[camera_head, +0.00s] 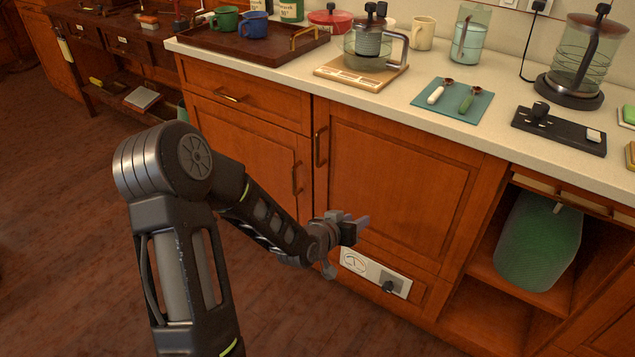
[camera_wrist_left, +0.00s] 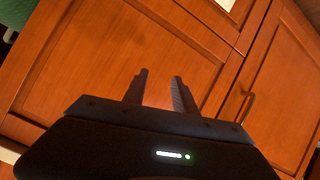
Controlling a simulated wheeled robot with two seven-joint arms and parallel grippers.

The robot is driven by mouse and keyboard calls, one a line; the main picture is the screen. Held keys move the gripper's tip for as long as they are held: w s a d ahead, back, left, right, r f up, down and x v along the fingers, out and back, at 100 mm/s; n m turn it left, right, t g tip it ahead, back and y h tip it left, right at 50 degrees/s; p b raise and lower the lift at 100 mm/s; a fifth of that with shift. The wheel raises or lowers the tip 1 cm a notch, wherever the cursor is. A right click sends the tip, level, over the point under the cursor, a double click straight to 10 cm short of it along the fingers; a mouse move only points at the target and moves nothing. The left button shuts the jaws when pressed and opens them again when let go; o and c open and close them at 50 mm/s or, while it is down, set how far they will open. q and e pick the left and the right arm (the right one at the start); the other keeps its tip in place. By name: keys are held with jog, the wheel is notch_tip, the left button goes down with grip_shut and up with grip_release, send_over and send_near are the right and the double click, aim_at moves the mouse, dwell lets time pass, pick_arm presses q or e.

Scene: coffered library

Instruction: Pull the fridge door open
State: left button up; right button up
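The fridge door appears to be the wooden panel (camera_head: 395,185) right of the middle in the head view, with a vertical brass handle (camera_head: 318,149) at its upper left edge. It looks closed. The panel (camera_wrist_left: 85,65) also fills the left of the left wrist view, where its handle does not show. My left gripper (camera_head: 347,246) is in front of the door's lower left part, below the handle and apart from it. In the left wrist view the gripper (camera_wrist_left: 159,90) has its two fingers apart with nothing between them. My right gripper is out of view.
A neighbouring cabinet door has its own handle (camera_head: 296,178), just left of the fridge handle. A plate with a dial (camera_head: 376,273) sits below the fridge door. A green bin (camera_head: 538,240) stands on the open shelf at right. The floor (camera_head: 60,230) at left is clear.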

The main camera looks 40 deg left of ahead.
pick_arm(q)
jog(key=w+a+r+t+y+b, duration=0.1)
jog(key=a+r+t+y+b, duration=0.3)
jog(key=a, duration=0.7)
jog(key=m+t+b, duration=0.1)
jog(key=b, duration=0.3)
send_near(317, 151)
jog(key=d+x, duration=0.1)
jog(key=x, duration=0.2)
jog(key=shift+s+a, duration=0.15)
jog(key=shift+a, duration=0.4)
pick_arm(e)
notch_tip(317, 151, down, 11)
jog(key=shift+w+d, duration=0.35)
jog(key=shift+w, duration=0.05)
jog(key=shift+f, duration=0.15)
pick_arm(q)
jog(key=b+x, duration=0.1)
jog(key=x, duration=0.5)
jog(key=shift+w+f+b, duration=0.1)
jog(key=shift+w+b, duration=0.2)
jog(key=shift+w+a, duration=0.2)
jog(key=shift+w, duration=0.45)
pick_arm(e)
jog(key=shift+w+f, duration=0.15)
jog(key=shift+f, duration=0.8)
pick_arm(q)
grip_shut()
